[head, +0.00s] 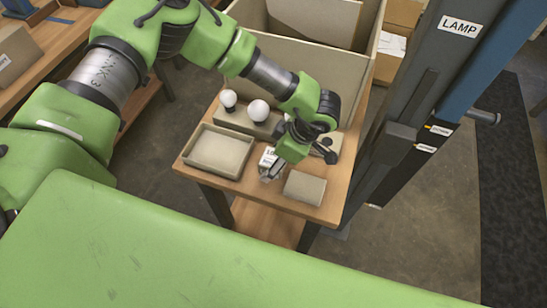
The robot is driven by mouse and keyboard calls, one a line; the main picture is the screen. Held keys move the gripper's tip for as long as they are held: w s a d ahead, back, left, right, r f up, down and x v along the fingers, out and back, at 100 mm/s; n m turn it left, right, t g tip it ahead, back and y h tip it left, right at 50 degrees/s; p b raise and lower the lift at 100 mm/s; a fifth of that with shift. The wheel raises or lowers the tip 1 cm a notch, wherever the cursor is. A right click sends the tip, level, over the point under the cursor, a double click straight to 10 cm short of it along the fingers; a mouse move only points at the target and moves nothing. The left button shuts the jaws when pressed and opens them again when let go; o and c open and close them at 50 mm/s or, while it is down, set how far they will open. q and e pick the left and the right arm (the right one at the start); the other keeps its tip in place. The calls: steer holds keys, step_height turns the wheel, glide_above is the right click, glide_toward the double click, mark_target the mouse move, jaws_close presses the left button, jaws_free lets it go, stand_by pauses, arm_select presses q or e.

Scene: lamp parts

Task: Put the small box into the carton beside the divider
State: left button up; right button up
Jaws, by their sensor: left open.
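A small white box with dark lettering (268,157) stands on the wooden table (258,203), partly hidden by my left gripper. My left gripper (268,177) is pointing down right at this box, with its fingers open. I cannot tell whether the fingers touch it. The large open carton (318,68) stands at the back of the table, with its near wall facing me. Inside it a grey-beige panel (326,18) stands upright, which looks like the divider. The carton's floor is hidden. My right gripper is not in view.
Two white bulbs (258,110) stand in a holder near the carton.

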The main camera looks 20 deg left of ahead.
arm_select(q)
steer(key=shift+f, duration=0.15)
steer(key=c, duration=1.3)
steer(key=shift+c, duration=0.2)
